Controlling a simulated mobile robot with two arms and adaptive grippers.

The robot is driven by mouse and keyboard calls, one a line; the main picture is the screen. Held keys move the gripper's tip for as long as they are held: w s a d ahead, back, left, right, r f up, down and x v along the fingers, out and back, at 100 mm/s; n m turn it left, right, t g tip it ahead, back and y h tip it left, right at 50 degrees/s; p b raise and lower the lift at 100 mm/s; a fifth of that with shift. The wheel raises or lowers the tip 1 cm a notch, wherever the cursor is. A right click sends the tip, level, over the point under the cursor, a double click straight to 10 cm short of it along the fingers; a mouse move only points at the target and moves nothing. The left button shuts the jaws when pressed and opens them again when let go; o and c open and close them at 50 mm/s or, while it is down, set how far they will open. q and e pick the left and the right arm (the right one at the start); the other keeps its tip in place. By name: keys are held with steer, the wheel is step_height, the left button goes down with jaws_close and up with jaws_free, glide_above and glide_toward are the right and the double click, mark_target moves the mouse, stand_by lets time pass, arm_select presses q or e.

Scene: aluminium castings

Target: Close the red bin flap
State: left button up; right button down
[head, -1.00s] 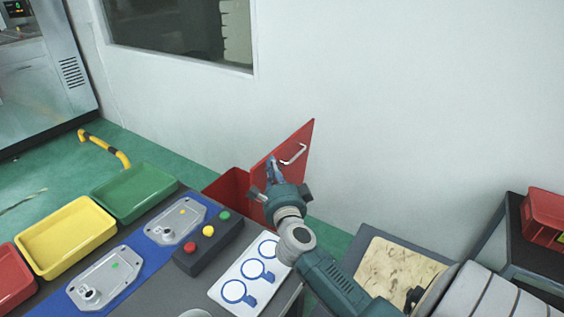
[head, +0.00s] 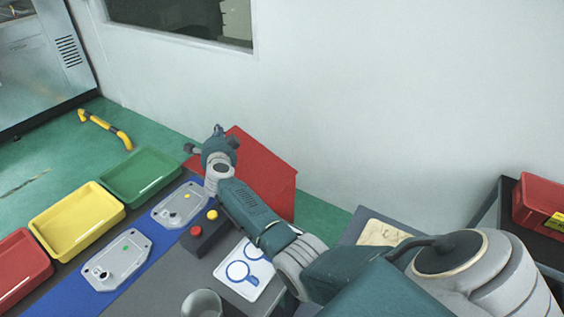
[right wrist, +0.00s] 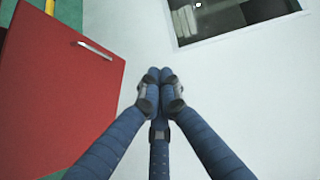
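The red bin (head: 286,203) stands beyond the table. Its red flap (head: 258,152) now lies low across the top and looks shut or nearly so; my right arm hides part of the bin, so I cannot tell whether the flap is fully seated. In the right wrist view the flap (right wrist: 60,90) is a flat red panel with a pale bar handle (right wrist: 95,49). My right gripper (head: 217,130) is at the bin's left side in the head view. Its fingers (right wrist: 160,76) are together and empty, apart from the handle. My left gripper is out of view.
On the table are green (head: 142,176), yellow (head: 78,222) and red (head: 20,272) trays, metal castings (head: 181,206) on a blue mat, and a button box (head: 208,236). A white wall lies behind the bin.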

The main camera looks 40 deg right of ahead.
arm_select(q)
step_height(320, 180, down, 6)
steer(key=b, duration=0.5)
arm_select(e)
steer(key=w+a+f, duration=0.1)
steer(key=w+f, duration=0.2)
steer(key=w, duration=0.3)
steer(key=shift+a+g, duration=0.3)
steer(key=shift+a, duration=0.1)
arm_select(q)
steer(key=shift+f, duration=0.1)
arm_select(e)
steer(key=shift+w, duration=0.1)
arm_select(q)
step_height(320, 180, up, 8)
steer(key=p, duration=0.8)
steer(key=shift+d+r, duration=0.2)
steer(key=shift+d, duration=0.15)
arm_select(e)
steer(key=s+a+r, duration=0.2)
steer(key=a+r, duration=0.4)
steer(key=r, duration=0.4)
steer(key=shift+a+r, duration=0.35)
steer(key=shift+r, duration=0.05)
